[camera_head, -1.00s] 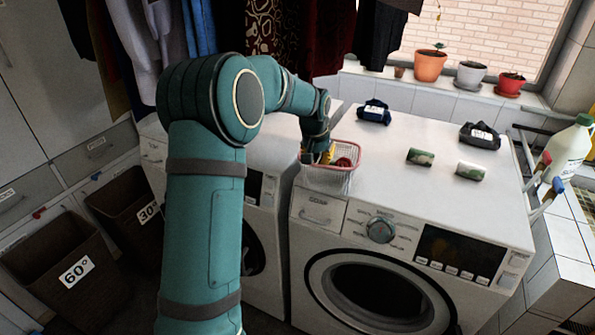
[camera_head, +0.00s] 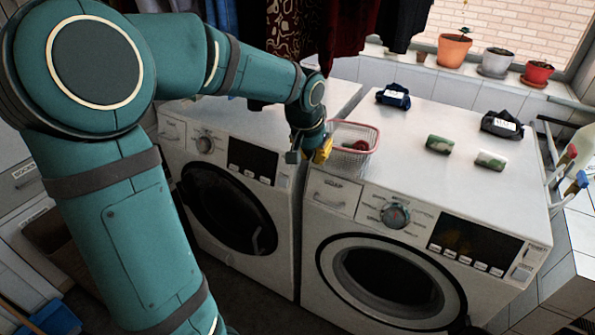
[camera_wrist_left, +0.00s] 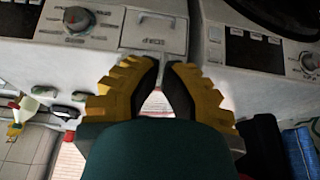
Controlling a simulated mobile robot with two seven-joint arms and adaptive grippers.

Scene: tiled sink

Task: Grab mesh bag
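A pink-rimmed mesh basket (camera_head: 361,136) stands on the front left of the right washing machine, with something red (camera_head: 356,146) inside. I cannot make out a mesh bag for certain; it may be this red thing. My left gripper (camera_head: 323,151), with yellow fingers, is beside the basket's left side, by the gap between the machines. In the left wrist view its fingertips (camera_wrist_left: 163,64) come almost together, with nothing clearly held between them. The gripper covers much of the basket there. My right gripper is in neither view.
A dark blue bundle (camera_head: 394,96), a black bundle (camera_head: 502,124) and two small green-and-white items (camera_head: 439,144) lie on the right machine (camera_head: 420,180). Clothes hang behind. Potted plants (camera_head: 454,50) line the sill. The left machine's top (camera_head: 235,122) is mostly clear.

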